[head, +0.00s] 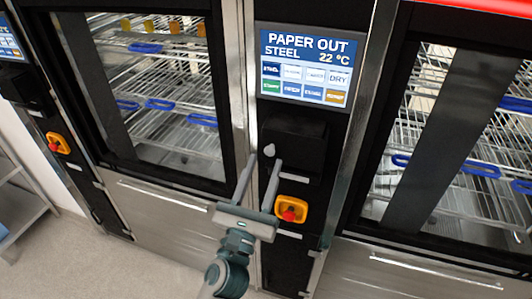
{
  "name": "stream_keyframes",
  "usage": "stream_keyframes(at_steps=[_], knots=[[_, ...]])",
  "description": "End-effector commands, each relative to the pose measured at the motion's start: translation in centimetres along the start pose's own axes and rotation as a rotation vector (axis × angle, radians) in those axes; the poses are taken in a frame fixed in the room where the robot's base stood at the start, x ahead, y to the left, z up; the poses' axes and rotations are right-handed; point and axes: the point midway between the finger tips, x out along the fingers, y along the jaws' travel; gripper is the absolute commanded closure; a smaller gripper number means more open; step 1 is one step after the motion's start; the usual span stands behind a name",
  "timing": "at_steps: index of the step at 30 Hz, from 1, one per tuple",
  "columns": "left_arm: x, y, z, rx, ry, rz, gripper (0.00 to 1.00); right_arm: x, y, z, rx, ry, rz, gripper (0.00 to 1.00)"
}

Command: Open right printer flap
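The right printer flap (296,143) is a black box-like cover on the dark control column between the two washers, below the display. It appears closed. A small pale knob (269,150) shows at its left edge. My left gripper (263,165) reaches up from the bottom, with its two grey fingers apart and nothing seen between them. The fingertips are close to the knob and the flap's lower left side; I cannot tell whether they touch. My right gripper is not in view.
An orange emergency stop with a red button (290,211) is just right of my gripper. The display (304,65) above reads "PAPER OUT". Glass washer doors with wire racks stand on both sides. Another control column (38,110) is at far left. Floor (90,255) is clear at lower left.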

Motion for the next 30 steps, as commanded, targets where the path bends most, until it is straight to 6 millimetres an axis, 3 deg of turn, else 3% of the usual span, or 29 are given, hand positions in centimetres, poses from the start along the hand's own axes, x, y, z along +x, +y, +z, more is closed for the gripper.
stream_keyframes(at_steps=[6, 17, 18, 22, 23, 30], knots=[[2.0, 0.0, 0.1, -0.001, 0.001, 0.0, 0.63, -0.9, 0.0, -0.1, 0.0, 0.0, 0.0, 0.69], [2.4, 0.0, -0.1, -0.001, 0.001, 0.0, 0.63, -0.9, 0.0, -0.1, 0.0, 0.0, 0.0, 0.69], [2.4, 0.0, -0.1, -0.001, 0.001, 0.0, 0.65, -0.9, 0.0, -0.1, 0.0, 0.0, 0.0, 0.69], [2.4, 0.0, -0.1, -0.001, 0.001, 0.0, 0.96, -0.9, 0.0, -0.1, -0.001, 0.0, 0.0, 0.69], [2.4, 0.0, -0.1, -0.001, 0.001, 0.0, 1.0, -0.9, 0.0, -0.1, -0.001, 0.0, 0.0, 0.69], [2.3, 0.0, 0.0, 0.0, 0.001, 0.002, 1.0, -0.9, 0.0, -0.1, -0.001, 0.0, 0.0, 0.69]])
